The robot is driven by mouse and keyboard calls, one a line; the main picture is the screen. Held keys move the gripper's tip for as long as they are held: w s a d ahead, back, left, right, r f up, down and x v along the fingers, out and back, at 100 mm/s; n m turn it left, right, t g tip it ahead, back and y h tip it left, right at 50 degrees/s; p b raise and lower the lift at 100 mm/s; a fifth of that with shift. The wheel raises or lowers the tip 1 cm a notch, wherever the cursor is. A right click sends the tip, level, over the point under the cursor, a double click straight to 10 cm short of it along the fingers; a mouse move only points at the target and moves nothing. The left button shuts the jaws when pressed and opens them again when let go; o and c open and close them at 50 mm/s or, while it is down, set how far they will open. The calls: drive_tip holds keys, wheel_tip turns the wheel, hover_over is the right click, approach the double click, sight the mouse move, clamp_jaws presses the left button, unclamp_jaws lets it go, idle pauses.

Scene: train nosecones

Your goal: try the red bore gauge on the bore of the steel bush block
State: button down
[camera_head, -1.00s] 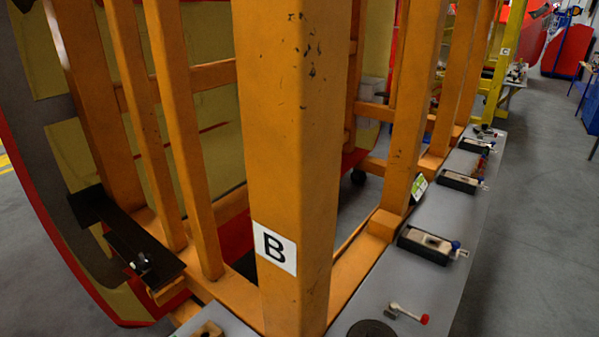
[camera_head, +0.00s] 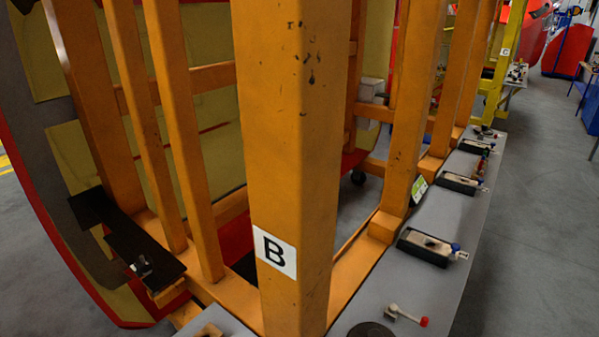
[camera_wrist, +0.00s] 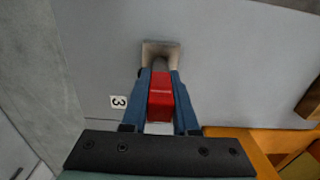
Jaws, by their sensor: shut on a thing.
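In the wrist view my gripper (camera_wrist: 160,95) has two blue fingers shut on the red handle of the bore gauge (camera_wrist: 160,103). The gauge points away from me, and a grey tip shows just past the fingertips. The tip is in line with a small pale steel block (camera_wrist: 161,46), which I take for the bush block, on the grey surface. The bore is hidden behind the gauge and fingers. I cannot tell whether the tip is in it or short of it. My gripper does not show in the head view.
A label "3" (camera_wrist: 119,102) lies left of the block. Orange frame parts (camera_wrist: 244,138) stand at the lower right. In the head view, dark trays (camera_head: 424,247) line the grey bench (camera_head: 410,283), and a red-ended piece (camera_head: 408,315) lies near its front. An orange post (camera_head: 292,150) blocks the middle.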

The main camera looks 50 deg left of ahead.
drive_tip(key=shift+r+p, duration=2.3)
drive_tip(key=shift+r, duration=0.35)
